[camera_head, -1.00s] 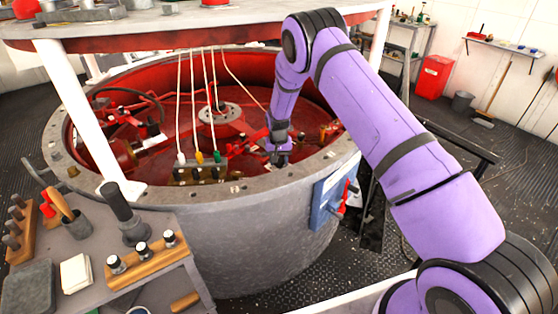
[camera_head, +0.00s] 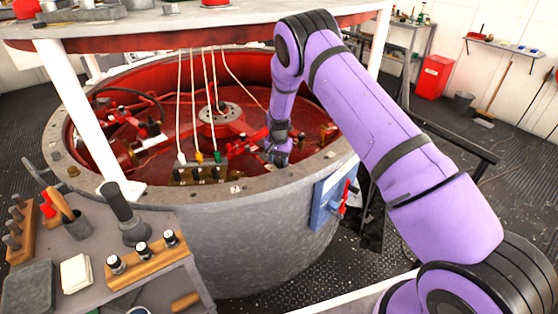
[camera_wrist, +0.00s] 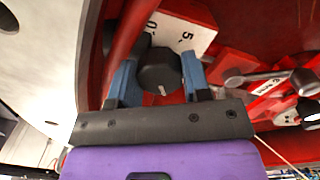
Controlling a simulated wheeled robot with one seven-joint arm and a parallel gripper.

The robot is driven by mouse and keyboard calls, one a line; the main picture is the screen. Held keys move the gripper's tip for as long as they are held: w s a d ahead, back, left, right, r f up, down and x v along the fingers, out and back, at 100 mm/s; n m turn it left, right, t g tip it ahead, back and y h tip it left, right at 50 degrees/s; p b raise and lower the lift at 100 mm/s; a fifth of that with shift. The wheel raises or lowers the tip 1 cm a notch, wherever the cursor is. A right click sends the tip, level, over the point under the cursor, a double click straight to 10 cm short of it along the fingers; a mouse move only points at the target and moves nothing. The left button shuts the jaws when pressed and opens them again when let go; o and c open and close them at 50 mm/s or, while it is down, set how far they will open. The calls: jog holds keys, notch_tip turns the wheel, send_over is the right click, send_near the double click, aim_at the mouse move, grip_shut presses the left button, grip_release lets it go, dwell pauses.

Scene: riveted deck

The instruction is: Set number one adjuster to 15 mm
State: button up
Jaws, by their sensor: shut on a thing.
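In the wrist view, a dark faceted adjuster knob (camera_wrist: 160,72) with a small pale mark sits between the two blue fingers of my gripper (camera_wrist: 160,62). The fingers are shut on it from both sides. Behind the knob is a white scale plate (camera_wrist: 184,32) with the figures 0 and 5 partly showing; the rest is covered. In the head view my gripper (camera_head: 279,157) reaches down inside the near right rim of the red-lined drum (camera_head: 255,205). There the knob is hidden by my gripper. I cannot read a number naming the adjuster.
Coloured plugs on hanging cords (camera_head: 199,158) stand on a block just left of my gripper. Red machine arms (camera_head: 240,146) lie behind it. A white post (camera_head: 75,110) and a tool bench (camera_head: 85,245) are at the left.

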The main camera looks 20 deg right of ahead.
aim_at(278, 159)
jog(key=o, duration=0.9)
jog(key=shift+o, duration=0.2)
notch_tip(278, 159, up, 11)
jog(key=shift+a, duration=0.15)
jog(key=shift+f, duration=0.1)
